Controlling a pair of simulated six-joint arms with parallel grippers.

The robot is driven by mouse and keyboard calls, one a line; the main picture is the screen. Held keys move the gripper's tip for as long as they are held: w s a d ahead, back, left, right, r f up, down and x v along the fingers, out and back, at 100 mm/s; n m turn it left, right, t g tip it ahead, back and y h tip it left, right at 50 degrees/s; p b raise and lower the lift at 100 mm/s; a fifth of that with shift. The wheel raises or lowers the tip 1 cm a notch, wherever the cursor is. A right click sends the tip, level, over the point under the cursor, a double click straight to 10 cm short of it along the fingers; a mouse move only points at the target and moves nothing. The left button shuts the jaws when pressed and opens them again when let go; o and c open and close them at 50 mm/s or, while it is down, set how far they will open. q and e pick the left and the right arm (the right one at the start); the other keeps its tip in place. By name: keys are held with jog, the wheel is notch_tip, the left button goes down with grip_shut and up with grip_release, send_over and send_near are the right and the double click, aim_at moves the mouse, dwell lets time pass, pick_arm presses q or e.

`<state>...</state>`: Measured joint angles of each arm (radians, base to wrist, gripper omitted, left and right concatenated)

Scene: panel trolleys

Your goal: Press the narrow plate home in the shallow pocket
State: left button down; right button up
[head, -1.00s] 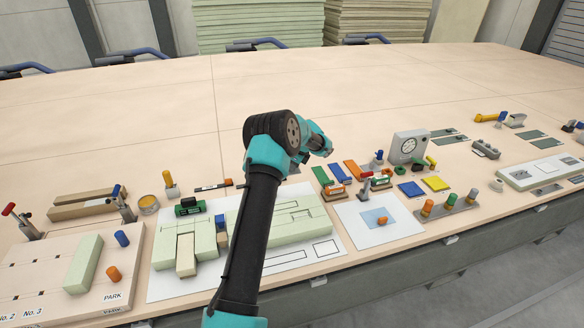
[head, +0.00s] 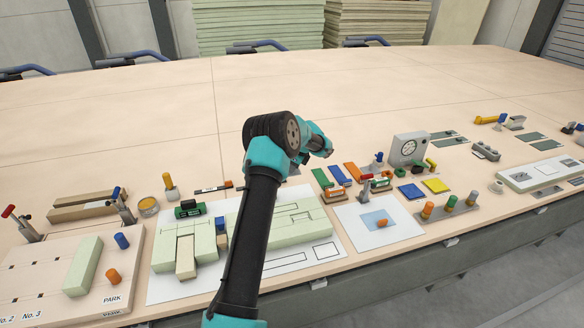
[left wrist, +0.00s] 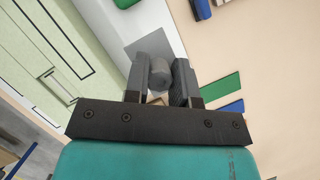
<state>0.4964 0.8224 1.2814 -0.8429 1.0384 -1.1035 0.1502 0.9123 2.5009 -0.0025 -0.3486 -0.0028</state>
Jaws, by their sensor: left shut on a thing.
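My left gripper (head: 328,150) reaches over the middle of the bench, past the pale green panel. In the left wrist view its two dark fingers (left wrist: 163,82) are shut on a small grey rounded piece (left wrist: 158,74). What sits below that piece is mostly hidden by the gripper. A flat dark grey square (left wrist: 150,47) shows just beyond the fingers. I cannot tell for certain which part is the narrow plate. The pale green panel (head: 290,228) has outlined recesses in its top; it also shows in the left wrist view (left wrist: 72,50). My arm covers part of it.
Coloured blocks and a small clamp (head: 366,188) stand right of the arm. A dial gauge (head: 408,147) is behind them. A white sheet (head: 345,222) lies near the front edge. A pale board with grey insets (head: 515,177) is at far right. The back of the bench is clear.

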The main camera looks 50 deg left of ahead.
pick_arm(q)
jog(key=shift+r, duration=2)
